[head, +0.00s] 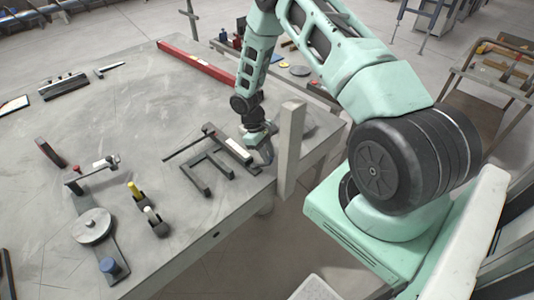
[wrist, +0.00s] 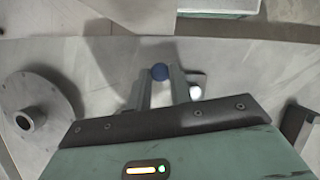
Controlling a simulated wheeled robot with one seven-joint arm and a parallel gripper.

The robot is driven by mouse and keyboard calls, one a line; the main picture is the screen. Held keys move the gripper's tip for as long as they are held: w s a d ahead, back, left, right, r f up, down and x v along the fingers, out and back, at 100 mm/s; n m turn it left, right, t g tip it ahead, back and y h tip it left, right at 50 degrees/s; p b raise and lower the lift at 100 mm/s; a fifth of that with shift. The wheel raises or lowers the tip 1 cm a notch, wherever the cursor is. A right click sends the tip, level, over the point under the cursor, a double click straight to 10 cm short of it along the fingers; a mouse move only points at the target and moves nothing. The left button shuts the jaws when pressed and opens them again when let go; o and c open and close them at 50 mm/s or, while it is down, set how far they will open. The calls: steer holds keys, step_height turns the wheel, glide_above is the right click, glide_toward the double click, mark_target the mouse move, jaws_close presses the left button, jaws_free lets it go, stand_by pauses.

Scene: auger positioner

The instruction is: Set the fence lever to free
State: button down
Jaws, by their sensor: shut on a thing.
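My gripper (head: 265,152) is low over the right edge of the table, beside a dark forked fixture with a rod and a white strip (head: 238,150). In the head view the gripper and a post hide this knob. No label or lever marking is readable.
A pale upright post (head: 291,150) stands close to my gripper. In the wrist view a white knob (wrist: 195,92) is just right of the fingers, and a round flange (wrist: 35,115) lies left. Yellow-knobbed (head: 133,189) and blue-knobbed (head: 108,265) parts stand at the table's front.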

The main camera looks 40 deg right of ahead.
steer(key=m, duration=0.1)
steer(key=s+m+y+b, duration=0.1)
steer(key=m, duration=0.1)
steer(key=shift+s+a, duration=0.15)
steer(key=shift+a, duration=0.2)
steer(key=shift+s+a+m+y+b, duration=0.15)
steer(key=shift+a+m+y, duration=0.1)
steer(key=shift+m, duration=0.45)
steer(key=shift+s+a+m+y+b, duration=0.2)
steer(key=shift+m+y, duration=0.1)
steer(key=shift+m, duration=0.4)
steer(key=shift+s+a+m+y+b, duration=0.15)
steer(key=shift+a+m+y, duration=0.1)
steer(key=shift+m, duration=0.45)
steer(key=shift+r, duration=0.1)
steer(key=c, duration=1.3)
jaws_free()
steer(key=shift+o, duration=0.2)
steer(key=b+v, duration=0.3)
steer(key=v, duration=1.4)
steer(key=shift+r+b, duration=0.2)
steer(key=shift+b, duration=0.2)
steer(key=shift+d, duration=0.15)
